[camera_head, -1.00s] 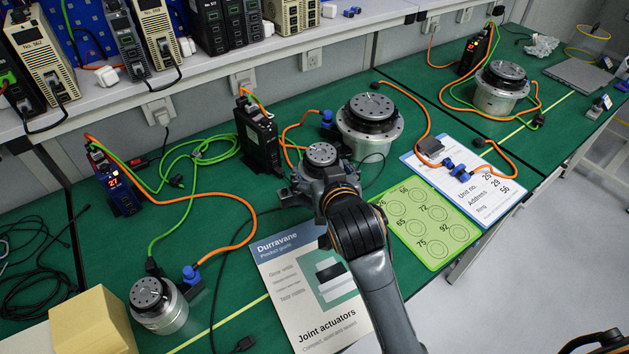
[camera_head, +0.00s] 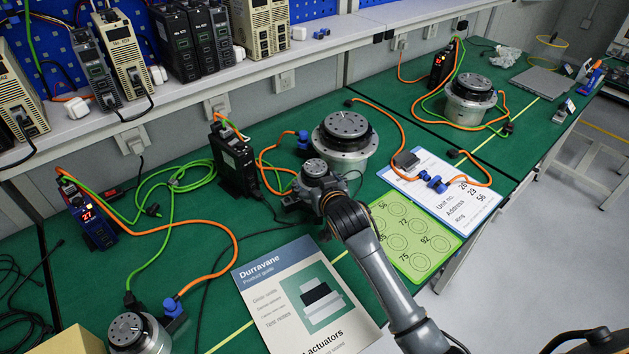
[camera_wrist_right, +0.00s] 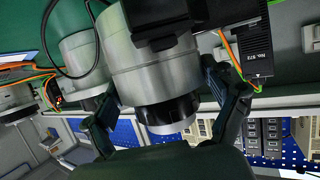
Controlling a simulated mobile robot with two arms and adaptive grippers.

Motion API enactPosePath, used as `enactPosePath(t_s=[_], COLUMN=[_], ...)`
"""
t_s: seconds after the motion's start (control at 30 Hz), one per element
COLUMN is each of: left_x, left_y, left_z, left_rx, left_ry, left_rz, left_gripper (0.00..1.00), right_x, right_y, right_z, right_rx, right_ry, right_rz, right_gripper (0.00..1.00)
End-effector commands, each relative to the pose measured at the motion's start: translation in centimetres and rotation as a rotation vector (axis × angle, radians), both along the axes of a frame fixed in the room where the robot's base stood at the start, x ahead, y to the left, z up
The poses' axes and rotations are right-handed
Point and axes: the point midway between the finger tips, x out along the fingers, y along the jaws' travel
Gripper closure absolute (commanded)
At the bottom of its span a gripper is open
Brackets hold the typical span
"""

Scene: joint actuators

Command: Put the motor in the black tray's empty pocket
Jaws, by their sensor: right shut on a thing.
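My right gripper (camera_head: 312,192) is shut on a motor (camera_head: 315,168), with its round, drilled grey top showing above the fingers. In the right wrist view the held motor (camera_wrist_right: 145,65) is a silver cylinder with a black band, between the two fingers of the gripper (camera_wrist_right: 165,92). It is held over the green bench, beside the big motor; I cannot tell whether it touches the bench. No black tray with pockets shows in either view. My left gripper is not in view.
A large silver motor (camera_head: 345,150) stands just behind right of the gripper. A black drive box (camera_head: 234,160) stands to its left. A booklet (camera_head: 305,295) and a green card (camera_head: 412,240) lie in front. Orange and green cables cross the bench. Another motor (camera_head: 138,335) is front left.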

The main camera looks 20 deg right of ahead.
Motion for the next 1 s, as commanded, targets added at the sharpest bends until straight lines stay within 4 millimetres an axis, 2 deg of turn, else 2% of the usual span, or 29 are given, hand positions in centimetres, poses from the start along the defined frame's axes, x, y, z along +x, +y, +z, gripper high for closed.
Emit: enactPosePath(t_s=[0.07, 0.3, 0.67, 0.7, 0.77, 1.0], left_x=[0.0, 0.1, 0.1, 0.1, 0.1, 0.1], left_y=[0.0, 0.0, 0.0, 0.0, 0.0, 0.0], left_z=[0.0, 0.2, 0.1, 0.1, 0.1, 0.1], left_rx=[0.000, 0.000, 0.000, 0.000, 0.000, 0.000], left_ry=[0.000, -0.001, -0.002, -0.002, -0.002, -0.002], left_rz=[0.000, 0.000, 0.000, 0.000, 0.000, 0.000], left_gripper=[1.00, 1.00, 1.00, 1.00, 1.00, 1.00], right_x=[0.6, 0.5, 0.5, 0.2, 0.2, 0.2], right_y=[-0.3, -0.2, -0.2, -0.2, -0.2, -0.2], right_z=[0.0, -2.6, -2.9, -3.7, -3.7, -3.7], right_rx=[0.000, 0.002, 0.002, 0.000, 0.000, 0.000], right_ry=[-0.014, -0.013, -0.014, 0.002, 0.002, 0.002], right_rz=[0.000, 0.001, 0.001, 0.000, 0.000, 0.000], right_gripper=[0.78, 0.78, 0.78, 0.13, 0.01, 0.00])
